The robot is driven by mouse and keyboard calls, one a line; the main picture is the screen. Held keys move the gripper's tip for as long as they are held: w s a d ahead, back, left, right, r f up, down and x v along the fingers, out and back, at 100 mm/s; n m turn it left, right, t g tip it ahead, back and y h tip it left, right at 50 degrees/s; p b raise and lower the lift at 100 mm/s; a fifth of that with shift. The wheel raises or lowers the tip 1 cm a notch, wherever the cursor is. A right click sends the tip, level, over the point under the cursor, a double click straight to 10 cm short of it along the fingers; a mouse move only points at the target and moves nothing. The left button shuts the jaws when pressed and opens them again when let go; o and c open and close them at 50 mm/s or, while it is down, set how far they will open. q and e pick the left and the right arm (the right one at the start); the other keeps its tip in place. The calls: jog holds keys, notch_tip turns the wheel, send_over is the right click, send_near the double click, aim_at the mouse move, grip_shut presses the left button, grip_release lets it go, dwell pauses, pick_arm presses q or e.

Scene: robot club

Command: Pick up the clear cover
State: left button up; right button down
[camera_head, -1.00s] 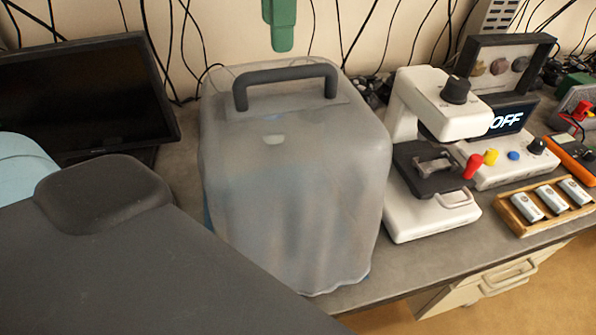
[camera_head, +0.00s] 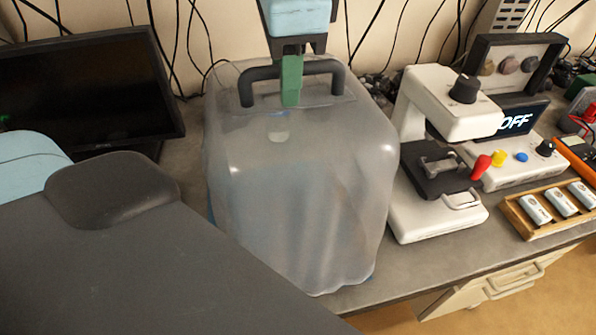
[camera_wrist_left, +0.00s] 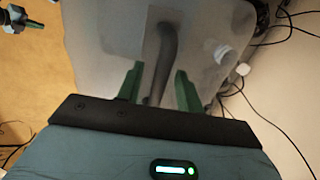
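The clear cover (camera_head: 300,210) is a tall, frosted, translucent box standing on the grey bench. A dark arched handle (camera_head: 330,68) spans its top. My left gripper (camera_head: 291,98) hangs over the cover with its green fingers down at the middle of the handle. In the left wrist view the two green fingers (camera_wrist_left: 158,82) are spread apart, with the handle (camera_wrist_left: 167,50) running between them. Whether they touch it cannot be told. My right gripper is not in the head view. What stands under the cover is too blurred to tell.
A black monitor (camera_head: 85,95) stands left of the cover. A white microscope-like device (camera_head: 437,205) stands close on the right, beside a wooden battery tray (camera_head: 521,222). A small green-tipped dark thing (camera_wrist_left: 30,20) shows in the left wrist view; I cannot tell what it is.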

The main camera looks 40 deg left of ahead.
pick_arm(q)
jog(key=shift+f, duration=0.15)
grip_shut()
dwell(1.4)
